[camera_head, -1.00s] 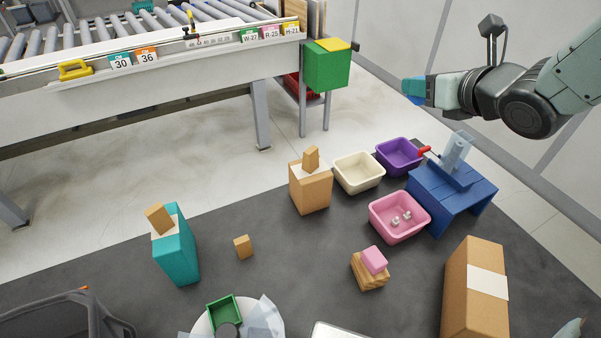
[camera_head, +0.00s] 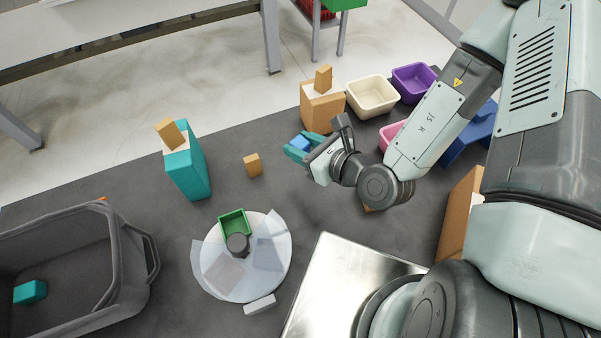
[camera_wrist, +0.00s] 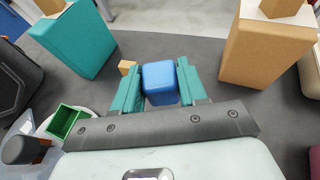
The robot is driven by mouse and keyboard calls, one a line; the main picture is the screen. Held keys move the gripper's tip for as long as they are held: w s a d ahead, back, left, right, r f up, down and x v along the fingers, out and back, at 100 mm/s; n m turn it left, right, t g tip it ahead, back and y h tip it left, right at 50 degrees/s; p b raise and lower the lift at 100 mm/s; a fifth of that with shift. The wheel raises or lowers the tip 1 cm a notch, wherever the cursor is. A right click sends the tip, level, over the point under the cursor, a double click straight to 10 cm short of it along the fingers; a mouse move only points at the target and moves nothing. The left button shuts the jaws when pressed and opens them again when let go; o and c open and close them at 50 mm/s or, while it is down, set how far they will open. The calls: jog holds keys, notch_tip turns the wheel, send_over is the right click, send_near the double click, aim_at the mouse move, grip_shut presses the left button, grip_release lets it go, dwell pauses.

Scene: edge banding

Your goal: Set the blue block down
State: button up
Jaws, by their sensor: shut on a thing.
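The blue block (camera_wrist: 160,83) is between the two teal fingers of my gripper (camera_wrist: 161,88) in the wrist view, and the gripper is shut on it. In the head view the blue block (camera_head: 300,143) shows partly between the fingers of my gripper (camera_head: 298,150). The gripper is held out over the dark mat (camera_head: 225,145), in front of the tan box with a wooden block on top. The exact height of the block above the mat is hard to tell.
A teal box (camera_head: 188,170) with a wooden block stands left, a small wooden block (camera_head: 252,165) near it. A tan box (camera_head: 322,112) stands behind the gripper, beside cream (camera_head: 373,110) and purple (camera_head: 414,98) bins. A round white turntable (camera_head: 275,276) holds a green tray (camera_head: 233,222). A grey bin (camera_head: 125,295) stands left.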

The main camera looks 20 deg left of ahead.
aim_at(302, 178)
notch_tip(302, 178, down, 10)
jog(key=shift+r, duration=0.15)
dwell(0.3)
jog(key=shift+f, duration=0.2)
jog(key=o, duration=1)
jog(key=shift+o, duration=0.2)
jog(key=shift+r, duration=0.15)
jog(key=shift+s+d+r, duration=0.1)
jog(key=shift+d+r, duration=0.05)
jog(key=shift+d, duration=0.1)
jog(key=v, duration=1.1)
jog(key=shift+s+d+r, duration=0.1)
jog(key=shift+d+r, duration=0.05)
jog(key=shift+r, duration=0.05)
